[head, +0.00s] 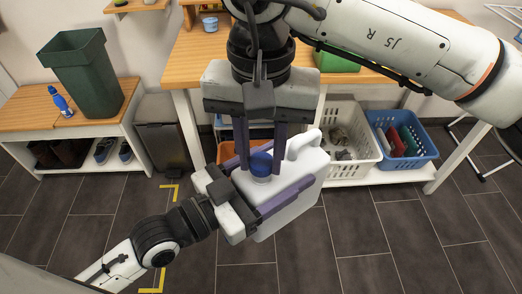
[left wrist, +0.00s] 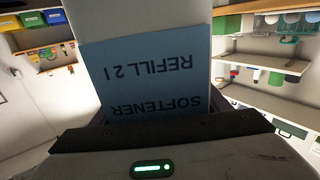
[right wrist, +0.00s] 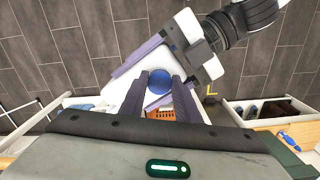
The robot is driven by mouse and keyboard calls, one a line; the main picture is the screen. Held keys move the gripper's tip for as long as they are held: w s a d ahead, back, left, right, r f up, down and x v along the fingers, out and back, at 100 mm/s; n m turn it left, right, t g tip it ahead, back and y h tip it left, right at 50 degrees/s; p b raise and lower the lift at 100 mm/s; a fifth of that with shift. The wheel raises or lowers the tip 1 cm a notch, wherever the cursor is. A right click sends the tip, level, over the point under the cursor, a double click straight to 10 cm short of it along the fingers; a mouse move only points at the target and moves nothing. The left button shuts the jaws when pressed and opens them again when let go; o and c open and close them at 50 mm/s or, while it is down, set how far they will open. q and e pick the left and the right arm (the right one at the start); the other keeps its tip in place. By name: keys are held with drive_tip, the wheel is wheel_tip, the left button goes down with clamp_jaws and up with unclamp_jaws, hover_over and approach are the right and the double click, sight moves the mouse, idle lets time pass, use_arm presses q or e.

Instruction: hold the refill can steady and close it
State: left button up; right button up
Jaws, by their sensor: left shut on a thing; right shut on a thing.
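The refill can (head: 290,205) is white with a handle, and a blue cap (head: 261,165) is at its top. My left gripper (head: 268,180) comes from the lower left and is shut on the can's body, one purple finger along each side. In the left wrist view the can's blue label (left wrist: 155,75) reads "SOFTENER REFILL 2 l" upside down. My right gripper (head: 261,155) points down from above and is shut on the blue cap, which also shows between its fingers in the right wrist view (right wrist: 159,82). The cap's seating on the neck is hard to see.
A wooden table (head: 185,70) stands behind, with a white basket (head: 350,170) and a blue crate (head: 425,155) on its lower shelf. A green bin (head: 85,75) and a blue bottle (head: 60,102) stand on a bench at left. A grey bin (head: 160,130) stands beside it. Front-right floor is clear.

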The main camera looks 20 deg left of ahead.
drive_tip(key=shift+f, duration=0.55)
